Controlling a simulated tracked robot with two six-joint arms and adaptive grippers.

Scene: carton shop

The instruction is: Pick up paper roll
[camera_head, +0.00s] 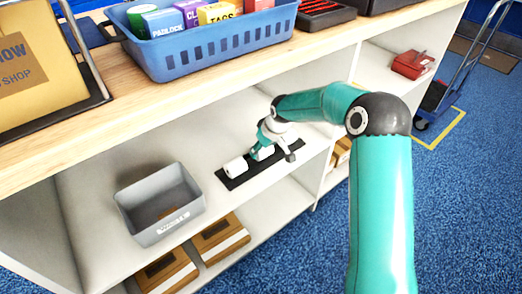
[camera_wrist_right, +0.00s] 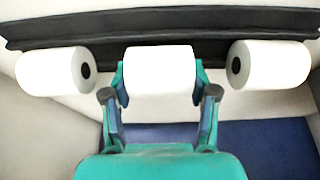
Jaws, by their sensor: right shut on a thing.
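Three white paper rolls lie in a row on a long black tray (camera_wrist_right: 205,22) in the right wrist view. The middle paper roll (camera_wrist_right: 159,70) is between the two fingers of my right gripper (camera_wrist_right: 160,82), which is shut on it. The left paper roll (camera_wrist_right: 50,71) and the right paper roll (camera_wrist_right: 275,64) lie apart from the fingers. In the head view my right gripper (camera_head: 265,146) is over the black tray (camera_head: 234,182) on the middle shelf, and one paper roll (camera_head: 237,166) shows to its left. My left gripper is not in view.
A grey bin (camera_head: 165,228) stands on the same shelf to the left. Cartons (camera_head: 220,238) lie on the shelf below. A blue basket (camera_head: 215,50) of coloured boxes stands on the wooden top above. A red item (camera_head: 411,64) sits on the right shelf.

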